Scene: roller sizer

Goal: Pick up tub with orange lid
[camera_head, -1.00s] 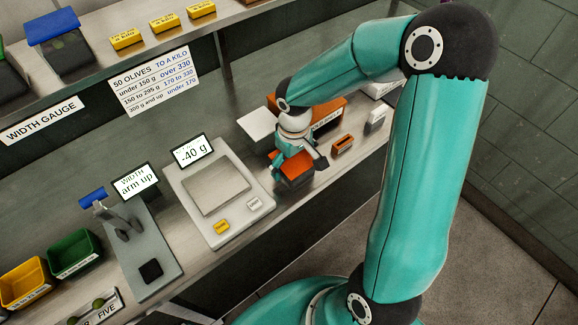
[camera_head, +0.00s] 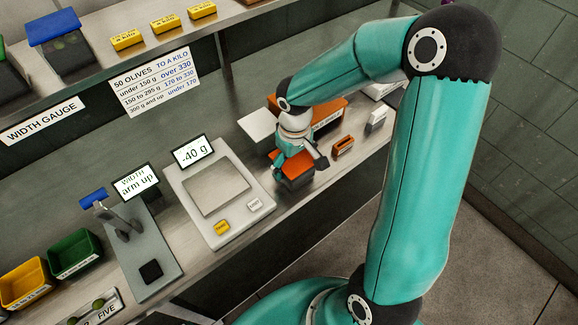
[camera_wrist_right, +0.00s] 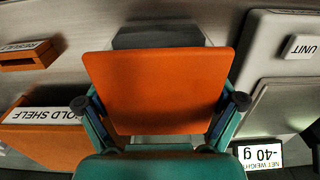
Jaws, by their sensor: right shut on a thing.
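The tub with the orange lid (camera_head: 293,168) is under my right gripper, on or just above the bench to the right of the scale. Its orange lid (camera_wrist_right: 160,88) fills the middle of the right wrist view, with part of its dark body (camera_wrist_right: 160,37) showing beyond. My right gripper (camera_head: 297,162) is shut on the tub, its two fingers (camera_wrist_right: 160,108) on either side. Whether the tub's base touches the bench cannot be told. My left gripper is not in view.
The scale (camera_head: 216,188) reads -40 g just left of the tub. An orange box labelled as a shelf (camera_head: 328,108) stands behind, with a small orange holder (camera_head: 343,146) at right. The width gauge (camera_head: 135,235) and green (camera_head: 75,252) and yellow bins (camera_head: 24,283) lie farther left.

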